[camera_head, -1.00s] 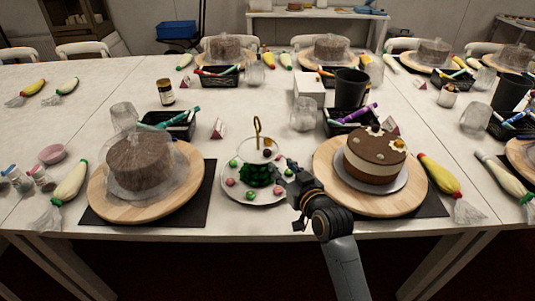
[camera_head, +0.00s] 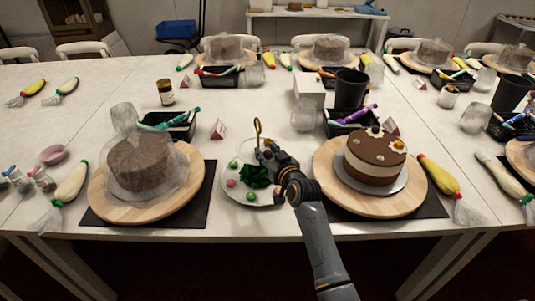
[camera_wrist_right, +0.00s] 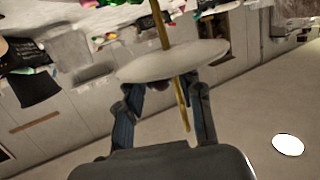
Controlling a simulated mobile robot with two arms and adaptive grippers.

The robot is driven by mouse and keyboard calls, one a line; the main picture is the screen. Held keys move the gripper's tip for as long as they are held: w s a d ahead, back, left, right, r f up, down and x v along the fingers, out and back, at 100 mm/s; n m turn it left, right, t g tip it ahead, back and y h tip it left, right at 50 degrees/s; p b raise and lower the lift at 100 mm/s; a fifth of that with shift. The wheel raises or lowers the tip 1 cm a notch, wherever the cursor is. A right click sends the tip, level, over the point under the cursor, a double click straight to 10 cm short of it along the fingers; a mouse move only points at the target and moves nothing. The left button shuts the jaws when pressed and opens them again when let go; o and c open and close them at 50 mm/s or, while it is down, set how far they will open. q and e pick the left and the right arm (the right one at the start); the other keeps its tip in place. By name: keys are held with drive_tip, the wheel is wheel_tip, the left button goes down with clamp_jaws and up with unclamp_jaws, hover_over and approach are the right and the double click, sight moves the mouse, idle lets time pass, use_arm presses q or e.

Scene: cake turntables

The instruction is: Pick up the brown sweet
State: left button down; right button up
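A tiered sweet stand with a gold handle (camera_head: 258,132) stands between the two cakes. Its lower white plate (camera_head: 229,193) holds green sweets (camera_head: 233,164) and pink sweets (camera_head: 231,183) around a dark green clump (camera_head: 254,176). My right gripper (camera_head: 267,150) is at the upper tier, beside the gold handle. In the right wrist view, its fingers (camera_wrist_right: 165,92) are apart, with a white plate (camera_wrist_right: 175,63) and gold rod (camera_wrist_right: 184,105) in front of them. I cannot make out the brown sweet; the gripper covers part of the stand. My left gripper is not in view.
A plain brown cake (camera_head: 140,163) under a clear cover is left of the stand. A decorated cake (camera_head: 372,165) on a wooden turntable (camera_head: 336,192) is close on the right.

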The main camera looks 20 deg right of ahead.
drive_tip(key=c, duration=0.5)
drive_tip(key=shift+c, duration=0.2)
drive_tip(key=shift+r, duration=0.15)
